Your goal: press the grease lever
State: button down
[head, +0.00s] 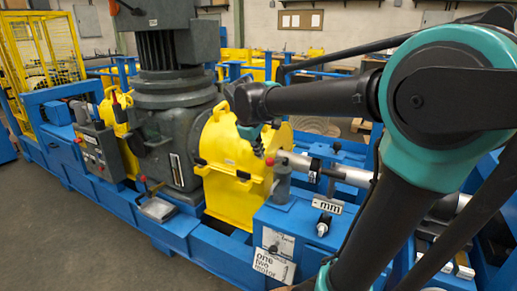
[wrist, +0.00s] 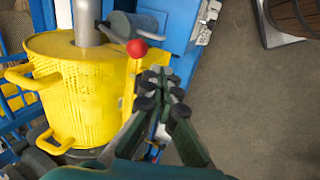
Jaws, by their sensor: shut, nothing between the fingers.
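The grease lever ends in a red ball (wrist: 137,47) beside a grey cylinder (wrist: 120,24) in the wrist view. In the head view the red ball (head: 270,161) shows small, next to the upright grey cylinder (head: 282,180) on a blue box. My gripper (wrist: 160,78) is shut and empty. In the wrist picture its tips are a little below and right of the red ball, with a visible gap between them. In the head view my gripper (head: 258,147) is just above and left of the ball, in front of the yellow guard. The lever's rod is mostly hidden.
The yellow perforated guard (wrist: 75,95) with handles stands left of my gripper in the wrist view. A grey shaft rises from it in that picture. A big grey motor (head: 165,110) stands left in the head view.

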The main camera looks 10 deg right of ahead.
jog(key=shift+v, duration=1.15)
dwell(1.0)
